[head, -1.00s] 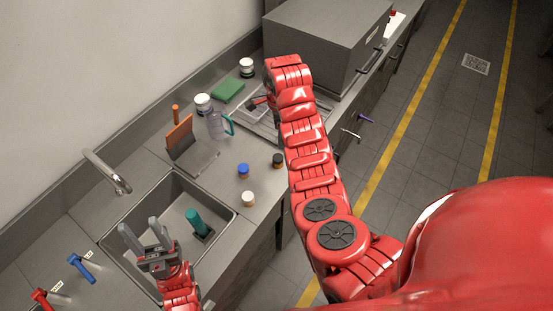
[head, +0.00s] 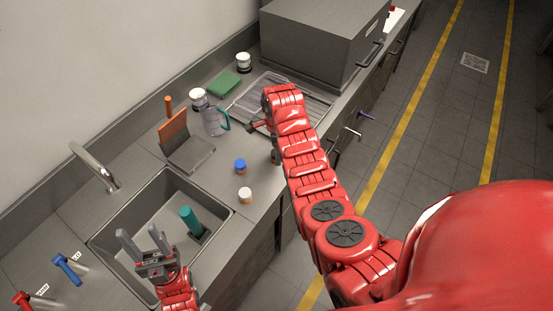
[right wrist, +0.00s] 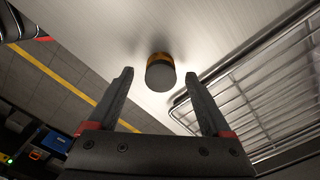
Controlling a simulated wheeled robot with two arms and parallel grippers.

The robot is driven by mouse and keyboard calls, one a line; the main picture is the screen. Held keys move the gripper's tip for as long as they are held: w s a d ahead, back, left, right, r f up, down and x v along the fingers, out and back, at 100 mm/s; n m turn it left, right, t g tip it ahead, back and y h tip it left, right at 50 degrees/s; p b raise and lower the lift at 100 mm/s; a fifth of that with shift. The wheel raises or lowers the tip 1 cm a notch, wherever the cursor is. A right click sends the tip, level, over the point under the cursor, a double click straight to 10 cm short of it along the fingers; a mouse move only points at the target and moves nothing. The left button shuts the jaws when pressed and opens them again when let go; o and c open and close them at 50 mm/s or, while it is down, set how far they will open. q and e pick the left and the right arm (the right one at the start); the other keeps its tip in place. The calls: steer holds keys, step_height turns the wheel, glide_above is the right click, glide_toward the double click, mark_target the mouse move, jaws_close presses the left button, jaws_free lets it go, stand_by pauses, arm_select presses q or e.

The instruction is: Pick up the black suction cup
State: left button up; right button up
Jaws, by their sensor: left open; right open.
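A small round piece with a dark grey-black top and an amber body (right wrist: 160,73) stands on the counter in the right wrist view. It is the only dark-topped piece there and I cannot make out a suction cup shape. My right gripper (right wrist: 158,95) is open, with its fingers either side of this piece in the picture and apart from it. In the head view my right gripper (head: 252,127) is over the counter, partly hidden by its own arm. My left gripper (head: 139,234) is open and empty above the sink.
A wire rack (right wrist: 255,90) lies close right of the piece in the right wrist view. A blue-capped jar (head: 240,166) and white-capped jar (head: 245,195) stand near the counter edge. A clear jug (head: 213,122), the sink (head: 113,233) and a large grey box (head: 318,40) are nearby.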

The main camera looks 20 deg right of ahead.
step_height(320, 180, down, 3)
steer(key=shift+r+b, duration=0.15)
steer(key=shift+b, duration=0.2)
steer(key=shift+r, duration=0.1)
steer(key=shift+c, duration=0.7)
jaws_close()
